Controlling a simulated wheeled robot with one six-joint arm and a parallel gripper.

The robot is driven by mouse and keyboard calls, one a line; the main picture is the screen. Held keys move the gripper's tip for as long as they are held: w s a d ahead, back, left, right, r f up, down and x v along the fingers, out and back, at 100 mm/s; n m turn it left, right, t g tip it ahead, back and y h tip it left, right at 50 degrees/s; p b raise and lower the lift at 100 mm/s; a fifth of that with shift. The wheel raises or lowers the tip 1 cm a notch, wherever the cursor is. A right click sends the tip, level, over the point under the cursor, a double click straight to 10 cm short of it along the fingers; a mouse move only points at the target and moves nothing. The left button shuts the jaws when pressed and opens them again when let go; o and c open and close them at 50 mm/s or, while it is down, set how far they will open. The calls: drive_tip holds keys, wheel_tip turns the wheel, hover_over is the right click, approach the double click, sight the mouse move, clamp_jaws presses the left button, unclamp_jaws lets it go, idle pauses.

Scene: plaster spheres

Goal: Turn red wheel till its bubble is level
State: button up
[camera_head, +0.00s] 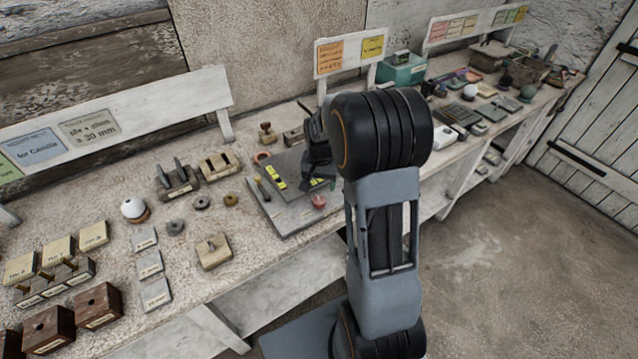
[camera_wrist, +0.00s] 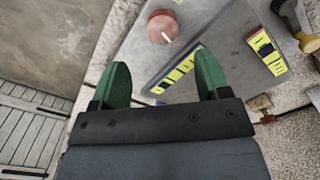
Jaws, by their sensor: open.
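The red wheel (camera_head: 318,201) sits near the front edge of a grey plate (camera_head: 290,215) on the bench. In the wrist view the red wheel (camera_wrist: 163,27) shows a pale mark and lies beyond my fingertips, apart from them. One yellow level vial (camera_wrist: 176,72) shows between my green fingers; another yellow vial (camera_wrist: 265,52) lies to the right. In the head view one vial (camera_head: 276,177) is plain and the other (camera_head: 318,184) is partly behind my arm. The bubbles are too small to read. My gripper (camera_wrist: 162,72) is open and empty above the plate.
A white ball (camera_head: 133,208), grey discs and a wooden block (camera_head: 213,252) are left. My arm hides the bench to the plate's right.

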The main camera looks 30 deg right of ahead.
sight(319, 199)
drive_tip(key=shift+c, duration=0.3)
